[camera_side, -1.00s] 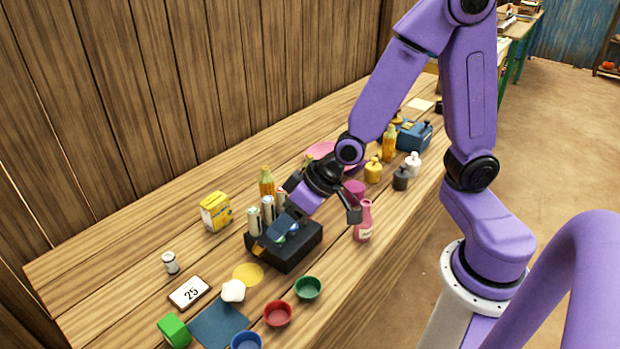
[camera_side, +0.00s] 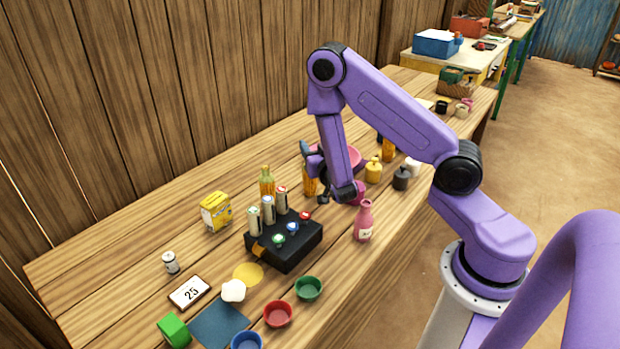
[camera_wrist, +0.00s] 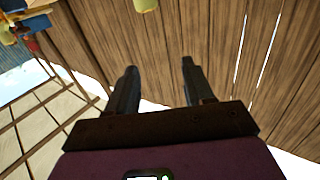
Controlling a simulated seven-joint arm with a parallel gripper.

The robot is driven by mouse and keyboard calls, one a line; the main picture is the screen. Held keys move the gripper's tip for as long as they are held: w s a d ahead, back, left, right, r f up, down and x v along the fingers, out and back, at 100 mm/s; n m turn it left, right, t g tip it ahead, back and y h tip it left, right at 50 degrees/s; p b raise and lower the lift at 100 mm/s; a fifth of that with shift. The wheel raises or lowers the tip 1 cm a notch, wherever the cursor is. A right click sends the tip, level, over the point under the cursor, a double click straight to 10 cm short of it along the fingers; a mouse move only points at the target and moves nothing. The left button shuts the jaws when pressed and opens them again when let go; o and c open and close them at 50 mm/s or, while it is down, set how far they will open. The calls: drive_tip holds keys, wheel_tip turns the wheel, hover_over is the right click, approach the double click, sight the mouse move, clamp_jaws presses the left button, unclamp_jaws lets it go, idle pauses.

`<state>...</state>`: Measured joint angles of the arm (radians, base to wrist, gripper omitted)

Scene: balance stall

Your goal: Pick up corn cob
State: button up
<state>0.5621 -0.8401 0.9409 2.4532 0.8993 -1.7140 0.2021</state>
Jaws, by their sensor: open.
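I cannot make out a corn cob in either view; my arm hides part of the table around the pink dish (camera_side: 352,157). My gripper (camera_side: 306,149) is beyond the black box in the side view, raised near the pink dish and partly hidden by my wrist. In the wrist view its two dark fingers (camera_wrist: 159,68) stand apart with nothing between them, and they face the plank wall.
A black box (camera_side: 284,252) with upright cylinders and coloured knobs stands mid-table. Near it are a pink bottle (camera_side: 363,222), a yellow carton (camera_side: 215,211) and an orange bottle (camera_side: 267,182). Small bowls, including a red one (camera_side: 278,314), sit at the near end. The far left edge is clear.

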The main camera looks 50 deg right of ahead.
wheel_tip(320, 180, down, 8)
drive_tip(key=x, duration=0.7)
drive_tip(key=shift+w+d+r, duration=0.15)
drive_tip(key=shift+w+d, duration=0.05)
drive_tip(key=shift+d, duration=0.1)
idle(0.4)
clamp_jaws()
